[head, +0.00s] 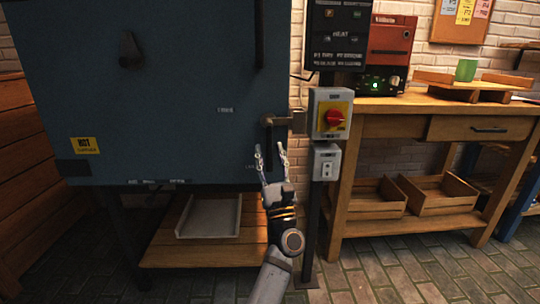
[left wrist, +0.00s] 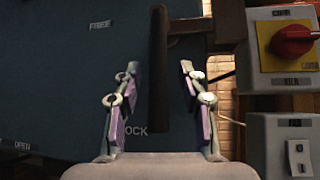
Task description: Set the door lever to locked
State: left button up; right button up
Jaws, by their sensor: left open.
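The door lever (head: 268,135) is a dark handle on the right edge of the blue-grey door (head: 180,80), hanging straight down from a bracket. In the left wrist view the lever (left wrist: 158,70) stands upright in the picture, its lower end between my fingers beside a "LOCK" label (left wrist: 132,131). A "FREE" label (left wrist: 100,25) is higher up to the left. My left gripper (head: 270,149) is open, pointing up at the lever; its fingers (left wrist: 158,82) lie on either side with gaps. Contact is not visible. My right gripper is not in view.
A switch box with a red knob (head: 334,117) and a smaller white switch (head: 325,163) stand close right of the lever on a post. A workbench (head: 400,105) is further right. A grey tray (head: 209,216) lies on a low shelf under the door.

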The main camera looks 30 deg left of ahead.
aim_at(270, 122)
pick_arm(q)
notch_tip(270, 122, up, 10)
jog(key=shift+r, duration=0.1)
dwell(0.7)
